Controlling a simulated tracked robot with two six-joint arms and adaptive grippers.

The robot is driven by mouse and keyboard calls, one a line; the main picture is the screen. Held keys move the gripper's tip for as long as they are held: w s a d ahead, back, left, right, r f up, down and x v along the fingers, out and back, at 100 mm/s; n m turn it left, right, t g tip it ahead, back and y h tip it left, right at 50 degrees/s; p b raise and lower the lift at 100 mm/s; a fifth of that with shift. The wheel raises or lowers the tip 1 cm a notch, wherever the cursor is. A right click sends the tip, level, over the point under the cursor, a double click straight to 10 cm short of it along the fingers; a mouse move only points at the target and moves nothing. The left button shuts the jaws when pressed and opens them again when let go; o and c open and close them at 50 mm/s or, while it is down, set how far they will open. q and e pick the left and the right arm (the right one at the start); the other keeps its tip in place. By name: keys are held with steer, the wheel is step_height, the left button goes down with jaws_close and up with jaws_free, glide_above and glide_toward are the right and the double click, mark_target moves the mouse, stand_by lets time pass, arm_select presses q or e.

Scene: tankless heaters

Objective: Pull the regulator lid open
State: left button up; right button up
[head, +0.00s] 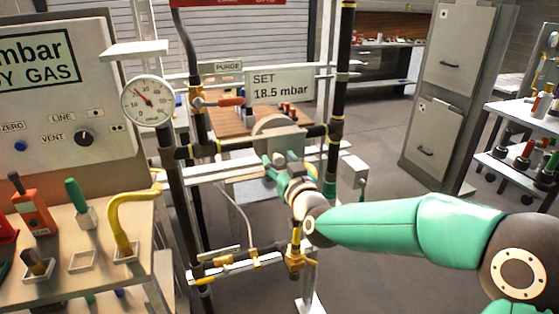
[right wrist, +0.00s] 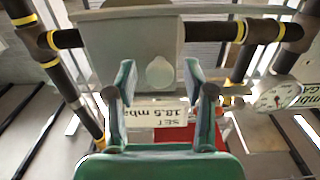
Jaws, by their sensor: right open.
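The regulator is a grey housing (head: 282,142) on the dark pipework in the middle of the head view, with a pale rounded part (head: 276,123) above it. My right gripper (head: 279,160) is in front of it and hides part of its face. In the right wrist view, which is upside down, the grey housing (right wrist: 110,42) fills the upper middle, with a round pale boss (right wrist: 160,73) on its edge. The right gripper's green fingers (right wrist: 162,85) are spread either side of that boss, with nothing held. I cannot tell whether they touch the housing. My left gripper is not in view.
A dial gauge (head: 148,101) and a "SET 18.5 mbar" sign (head: 280,86) are close by. Dark vertical pipes (head: 336,100) flank the regulator. A tool table (head: 110,222) stands left, a grey cabinet (head: 452,85) at back right. Open floor lies between.

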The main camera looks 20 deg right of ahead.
steer(key=shift+w, duration=0.1)
jaws_close()
stand_by(0.3)
steer(key=a, duration=0.9)
steer(key=shift+s+a, duration=0.2)
jaws_free()
